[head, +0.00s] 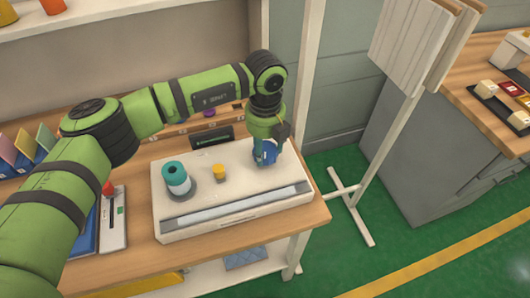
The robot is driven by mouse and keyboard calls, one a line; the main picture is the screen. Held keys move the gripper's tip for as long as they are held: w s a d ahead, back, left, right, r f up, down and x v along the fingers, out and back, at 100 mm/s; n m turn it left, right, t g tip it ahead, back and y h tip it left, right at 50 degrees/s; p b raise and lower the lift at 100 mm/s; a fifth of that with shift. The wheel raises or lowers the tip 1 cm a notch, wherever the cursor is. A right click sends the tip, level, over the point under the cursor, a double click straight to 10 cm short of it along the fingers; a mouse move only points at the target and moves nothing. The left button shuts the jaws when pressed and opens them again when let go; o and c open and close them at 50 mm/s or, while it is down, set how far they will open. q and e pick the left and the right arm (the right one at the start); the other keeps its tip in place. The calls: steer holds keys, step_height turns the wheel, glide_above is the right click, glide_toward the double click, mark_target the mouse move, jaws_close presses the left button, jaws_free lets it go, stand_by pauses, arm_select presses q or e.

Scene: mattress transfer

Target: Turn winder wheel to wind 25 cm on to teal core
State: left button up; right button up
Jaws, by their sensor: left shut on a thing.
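The winder is a low white box (222,212) on a wooden table. A spool with a teal top and white lower part, the teal core (174,172), stands upright at the left of the box top. A small yellow knob (219,172) stands to its right. My left gripper (266,158) points down at the box's right end and is shut on a blue part, which looks like the winder wheel (270,152). The gripper hides much of that part. A pale grey strip (235,207) runs along the box's front. My right gripper is not in view.
A dark display (212,138) stands behind the box. A white device with a red knob (108,189) and several coloured cards (24,146) are at the left. A white stand (350,196) rises right of the table. Green floor lies beyond.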

arm_select(q)
steer(key=m+b, duration=0.5)
steer(key=f+m+b, duration=0.1)
steer(key=m+b, duration=0.1)
steer(key=shift+s+b, duration=0.2)
steer(key=shift+b, duration=0.2)
steer(key=m+b, duration=0.2)
steer(key=m, duration=0.2)
steer(key=shift+b, duration=0.35)
steer(key=m+b, duration=0.1)
steer(key=m, duration=0.2)
steer(key=shift+r+m+b, duration=0.1)
steer(key=shift+m+b, duration=0.2)
steer(key=shift+b, duration=0.05)
steer(key=m+b, duration=0.1)
steer(key=m, duration=0.3)
steer(key=shift+a+m, duration=0.1)
steer(key=shift+m, duration=0.2)
steer(key=m, duration=0.4)
steer(key=shift+w+r, duration=0.1)
steer(key=shift+r, duration=0.05)
steer(key=m, duration=0.5)
steer(key=shift+m, duration=0.4)
steer(key=shift+w+r+m, duration=0.1)
steer(key=shift+m, duration=2.4)
